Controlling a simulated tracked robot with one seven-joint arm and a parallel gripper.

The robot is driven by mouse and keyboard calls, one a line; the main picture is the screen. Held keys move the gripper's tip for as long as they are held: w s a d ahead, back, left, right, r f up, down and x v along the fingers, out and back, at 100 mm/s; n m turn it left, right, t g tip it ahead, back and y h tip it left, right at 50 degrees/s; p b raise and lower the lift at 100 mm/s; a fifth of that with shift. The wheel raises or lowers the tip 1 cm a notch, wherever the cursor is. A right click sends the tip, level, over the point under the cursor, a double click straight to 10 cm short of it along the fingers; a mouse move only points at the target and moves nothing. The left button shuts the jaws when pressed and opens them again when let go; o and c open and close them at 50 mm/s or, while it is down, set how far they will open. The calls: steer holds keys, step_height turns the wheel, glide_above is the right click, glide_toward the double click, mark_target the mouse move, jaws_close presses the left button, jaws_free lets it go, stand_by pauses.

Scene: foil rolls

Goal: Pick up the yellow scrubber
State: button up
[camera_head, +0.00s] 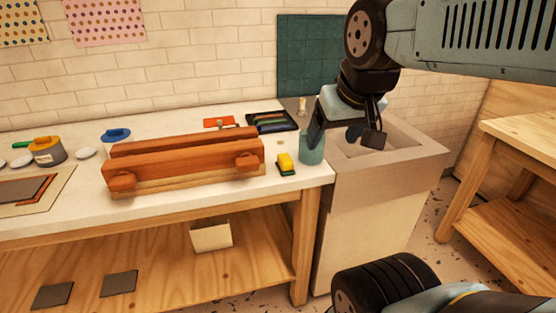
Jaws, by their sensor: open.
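The yellow scrubber (286,161) is a small yellow block with a dark green base. It lies on the white worktop (310,173) near its right end, just right of the orange-brown wooden rack. My gripper (345,136) is above and to the right of the scrubber, by the sink edge, and does not touch it. Its dark fingers are apart with nothing seen between them.
A teal jar (312,149) stands between the scrubber and my gripper. The wooden rack (185,170) is close on the scrubber's left. A dark tray (272,122) lies behind it. A sink (395,150) is at right. The worktop in front of the scrubber is clear.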

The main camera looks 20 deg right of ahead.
steer(key=shift+c, duration=0.3)
steer(key=g, duration=0.4)
glide_above(285, 158)
steer(key=s, duration=0.1)
step_height(285, 158, down, 10)
steer(key=f, duration=0.4)
steer(key=w+f, duration=0.1)
steer(key=f, duration=0.8)
steer(key=shift+w+d+f, duration=0.1)
steer(key=shift+w+f, duration=0.05)
steer(key=shift+w, duration=0.05)
steer(key=shift+c, duration=0.3)
